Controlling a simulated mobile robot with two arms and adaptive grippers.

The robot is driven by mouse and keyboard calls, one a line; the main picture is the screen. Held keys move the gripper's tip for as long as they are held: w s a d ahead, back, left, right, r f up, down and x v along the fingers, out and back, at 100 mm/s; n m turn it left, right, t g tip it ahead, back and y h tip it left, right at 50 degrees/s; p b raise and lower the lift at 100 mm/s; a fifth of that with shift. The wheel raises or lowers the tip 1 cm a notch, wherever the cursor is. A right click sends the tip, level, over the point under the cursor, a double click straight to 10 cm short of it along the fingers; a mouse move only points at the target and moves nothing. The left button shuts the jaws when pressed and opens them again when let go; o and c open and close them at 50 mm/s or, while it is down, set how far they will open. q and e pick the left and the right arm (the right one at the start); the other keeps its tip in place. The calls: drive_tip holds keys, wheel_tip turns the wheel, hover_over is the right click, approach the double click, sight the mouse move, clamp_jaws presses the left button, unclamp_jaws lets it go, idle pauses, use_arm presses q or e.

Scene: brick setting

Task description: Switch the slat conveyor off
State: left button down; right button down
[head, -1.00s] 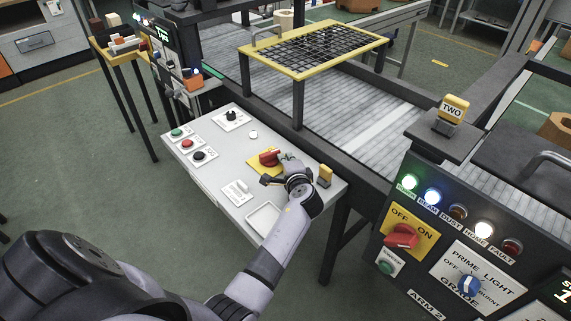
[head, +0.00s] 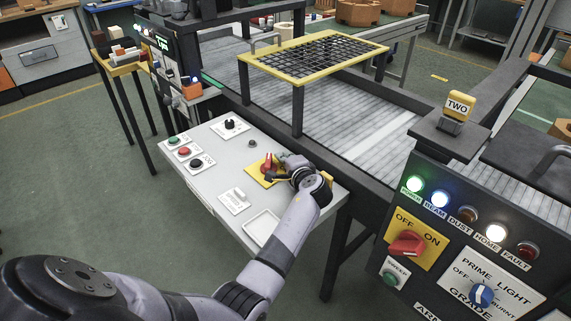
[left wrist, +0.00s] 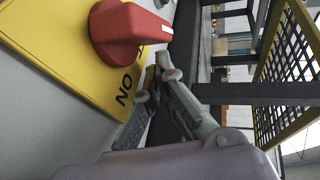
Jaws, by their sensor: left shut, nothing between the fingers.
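The slat conveyor (head: 340,135) is a belt of grey slats running behind the light grey control panel (head: 222,165). On the panel, a red rotary switch (head: 266,163) sits on a yellow plate (head: 254,174). In the head view its handle points away from me, towards the conveyor. My left gripper (head: 281,174) is shut and empty, just right of the red switch. In the left wrist view, the red switch (left wrist: 125,30) is large at the top, with "NO" printed upside down or sideways near it; the gripper fingers (left wrist: 158,85) lie below and right. A small round lamp (head: 252,143) on the panel is dark.
Green, red and black buttons (head: 184,152) and a black knob (head: 230,124) share the panel. A yellow-framed mesh guard (head: 312,52) stands over the conveyor. A second console (head: 465,250) at right carries another red OFF/ON switch (head: 405,243) and lit lamps.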

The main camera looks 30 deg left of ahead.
use_arm(q)
drive_tip(key=shift+w+a, duration=0.25)
drive_tip(key=shift+a, duration=0.05)
drive_tip(key=shift+a, duration=0.15)
idle(0.5)
drive_tip(key=shift+s+d, duration=0.1)
drive_tip(key=shift+d, duration=0.15)
drive_tip(key=v, duration=0.7)
drive_tip(key=shift+a, duration=0.1)
